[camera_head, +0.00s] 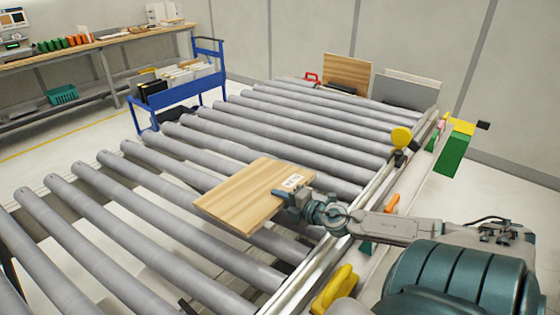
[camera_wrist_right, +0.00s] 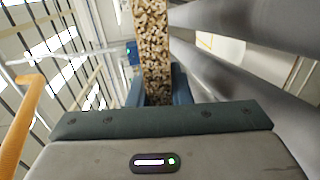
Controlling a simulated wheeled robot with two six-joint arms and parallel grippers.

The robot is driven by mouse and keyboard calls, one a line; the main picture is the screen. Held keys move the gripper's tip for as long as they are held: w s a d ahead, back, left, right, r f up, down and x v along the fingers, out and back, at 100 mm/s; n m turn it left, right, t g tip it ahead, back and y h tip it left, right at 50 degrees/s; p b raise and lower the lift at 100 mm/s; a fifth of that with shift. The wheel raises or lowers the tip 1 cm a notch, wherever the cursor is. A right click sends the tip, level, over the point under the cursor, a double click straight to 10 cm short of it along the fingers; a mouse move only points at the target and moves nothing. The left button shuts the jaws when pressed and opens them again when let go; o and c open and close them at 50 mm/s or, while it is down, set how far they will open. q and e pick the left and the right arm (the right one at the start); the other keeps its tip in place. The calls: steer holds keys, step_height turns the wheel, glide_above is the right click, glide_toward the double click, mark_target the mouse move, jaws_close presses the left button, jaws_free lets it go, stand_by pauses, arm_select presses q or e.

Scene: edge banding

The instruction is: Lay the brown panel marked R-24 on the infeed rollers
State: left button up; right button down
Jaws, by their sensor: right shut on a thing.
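The brown wood-grain panel (camera_head: 243,196) is over the grey infeed rollers (camera_head: 150,195), lying roughly flat. A small white label (camera_head: 293,181) is on its right corner, with print too small to read surely. My right gripper (camera_head: 284,196) is shut on the panel's right edge beside the label. In the right wrist view the panel's speckled chipboard edge (camera_wrist_right: 152,45) stands between the two fingers (camera_wrist_right: 157,85), with rollers (camera_wrist_right: 240,60) close along its right side. I cannot tell whether the panel touches the rollers. My left gripper is not in view.
A metal side rail (camera_head: 330,262) with a yellow knob (camera_head: 401,136) runs along the rollers' right side. Another brown panel (camera_head: 346,72) and grey panels (camera_head: 404,90) stand at the far end. A blue cart (camera_head: 178,100) stands behind left. Rollers around the held panel are clear.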

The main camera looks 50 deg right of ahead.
steer(key=shift+f+b, duration=2.15)
steer(key=shift+f, duration=0.4)
steer(key=shift+c, duration=1)
jaws_free()
